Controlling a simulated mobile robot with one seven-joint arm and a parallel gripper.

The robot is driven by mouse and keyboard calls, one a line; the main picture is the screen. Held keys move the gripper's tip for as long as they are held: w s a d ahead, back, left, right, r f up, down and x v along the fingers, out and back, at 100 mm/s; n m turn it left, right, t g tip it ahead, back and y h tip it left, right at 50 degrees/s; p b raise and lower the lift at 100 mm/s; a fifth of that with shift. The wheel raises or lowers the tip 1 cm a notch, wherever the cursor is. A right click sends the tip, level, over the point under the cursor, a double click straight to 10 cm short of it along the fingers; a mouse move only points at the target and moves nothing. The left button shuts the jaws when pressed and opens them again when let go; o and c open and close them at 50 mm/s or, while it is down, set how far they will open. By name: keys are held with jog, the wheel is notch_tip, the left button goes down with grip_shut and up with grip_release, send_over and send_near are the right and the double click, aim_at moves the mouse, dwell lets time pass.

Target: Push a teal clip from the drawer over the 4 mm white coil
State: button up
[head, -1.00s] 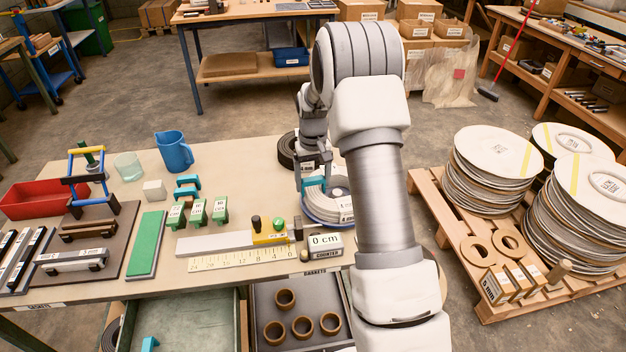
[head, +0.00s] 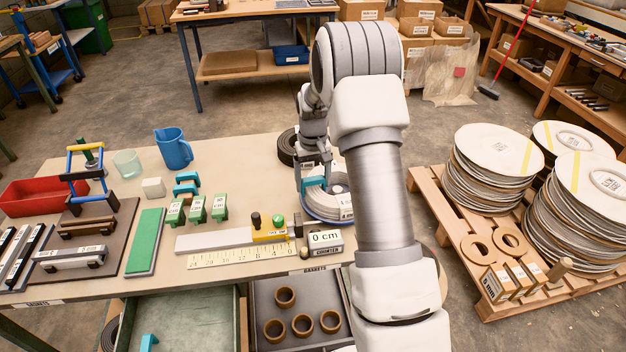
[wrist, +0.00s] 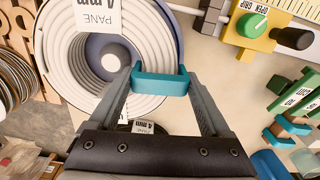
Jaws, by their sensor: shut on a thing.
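My gripper (wrist: 160,95) is shut on a teal clip (wrist: 160,83), held crosswise between its fingertips. The clip (head: 314,182) also shows in the head view, at the left rim of the white coil (head: 334,190). In the wrist view the clip overlaps the outer turns of the white coil (wrist: 60,60), which carries a 4 mm label. I cannot tell whether the clip touches the coil. Another teal clip (head: 149,342) lies in the open green drawer (head: 195,320). Two more teal clips (head: 186,182) stand on the bench. My arm hides the coil's right side.
A dark coil (head: 287,147) lies behind the white one. A blue jug (head: 173,148) stands farther back. A pallet of coils (head: 490,180) is on the right.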

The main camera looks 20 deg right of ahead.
jog(key=shift+f+b, duration=0.5)
jog(key=shift+f, duration=0.3)
dwell(0.4)
jog(key=o, duration=1.1)
jog(key=shift+o, duration=0.2)
jog(key=shift+r+p, duration=2.3)
jog(key=shift+r, duration=1.2)
